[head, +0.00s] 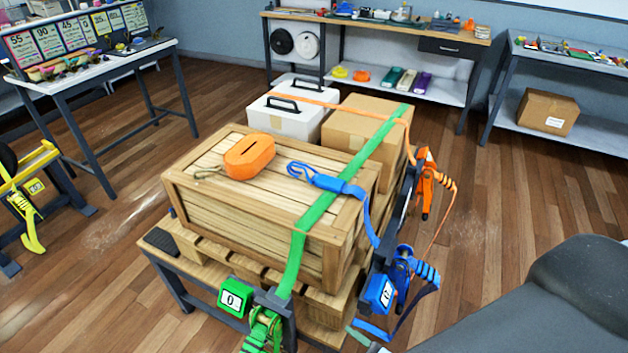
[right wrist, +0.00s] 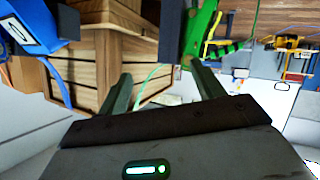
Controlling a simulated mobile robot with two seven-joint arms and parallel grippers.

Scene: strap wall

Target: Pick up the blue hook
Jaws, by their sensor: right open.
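The blue hook (head: 302,170) lies on top of the wooden crate (head: 215,165), left of the green strap (head: 318,208). Its blue strap (head: 366,215) runs right past the green strap and down the crate's side to the blue ratchet (head: 385,290). The hook is not visible there. My left gripper is not in view.
An orange pouch-like object (head: 249,156) lies on the crate near the hook. A cardboard box (head: 350,132) and a white case (head: 275,118) stand behind. The green ratchet (head: 262,325) and orange ratchet (head: 426,175) hang at the edges. The wood floor at right is clear.

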